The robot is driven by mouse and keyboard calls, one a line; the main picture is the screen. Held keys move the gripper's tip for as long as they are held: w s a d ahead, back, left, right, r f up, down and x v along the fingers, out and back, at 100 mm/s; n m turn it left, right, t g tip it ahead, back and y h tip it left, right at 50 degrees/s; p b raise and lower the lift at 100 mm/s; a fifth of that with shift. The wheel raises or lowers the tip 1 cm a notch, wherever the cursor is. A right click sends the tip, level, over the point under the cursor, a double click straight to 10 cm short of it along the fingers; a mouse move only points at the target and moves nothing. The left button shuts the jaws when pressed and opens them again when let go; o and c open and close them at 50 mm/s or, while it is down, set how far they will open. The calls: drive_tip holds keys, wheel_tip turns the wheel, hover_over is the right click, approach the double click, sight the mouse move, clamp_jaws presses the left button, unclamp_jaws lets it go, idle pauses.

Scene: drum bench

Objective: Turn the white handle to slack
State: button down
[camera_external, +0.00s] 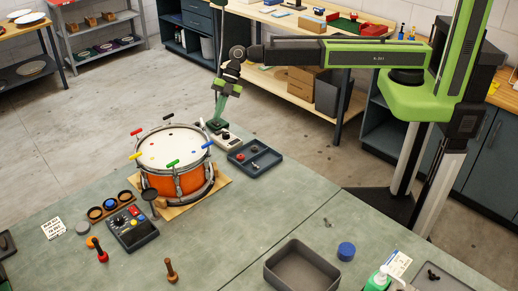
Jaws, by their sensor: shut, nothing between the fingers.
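The drum (175,178) has an orange shell and a pale head and stands on a wooden board on the bench. Coloured handles stick out round its rim: a red one (137,131), a yellow one (135,156), a green one (173,163), a blue one (207,145) and a black one (167,119). I cannot clearly make out the white handle; the rim's back right lies close to my gripper. My gripper (216,125) points down at the drum's back right edge, shut and empty. Whether it touches anything is too small to tell.
A pale device (226,138) and a dark tray (255,158) lie right of the drum. A control box (132,229) and a rack of round cups (110,205) stand in front. A grey bin (302,270) and blue lid (346,251) are front right. The bench's middle is clear.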

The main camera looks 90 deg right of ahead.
drive_tip(key=w, duration=0.1)
drive_tip(key=w+a, duration=0.1)
drive_tip(key=w, duration=0.1)
drive_tip(key=shift+w+r, duration=0.2)
drive_tip(key=shift+w, duration=0.05)
drive_tip(key=shift+w+d+n+g+y, duration=0.2)
drive_tip(key=shift+n+g, duration=0.1)
drive_tip(key=shift+n, duration=0.25)
drive_tip(key=shift+w+d+n+g+y, duration=0.1)
drive_tip(key=shift+w+n+g, duration=0.15)
drive_tip(key=shift+n, duration=0.3)
drive_tip(key=shift+w+a+n+g+y, duration=0.1)
drive_tip(key=shift+w+a+n+g, duration=0.15)
drive_tip(key=shift+w+n+g, duration=0.35)
drive_tip(key=shift+w+a+n+g+y, duration=0.1)
drive_tip(key=shift+w+a+n+g, duration=0.2)
drive_tip(key=shift+w+n, duration=0.6)
drive_tip(key=shift+w+a+n+g+y, duration=0.1)
drive_tip(key=shift+w+a+n+g, duration=0.15)
drive_tip(key=shift+w+n+g, duration=0.45)
drive_tip(key=shift+w+a+t, duration=0.25)
drive_tip(key=shift+w+a, duration=0.1)
drive_tip(key=shift+a, duration=0.05)
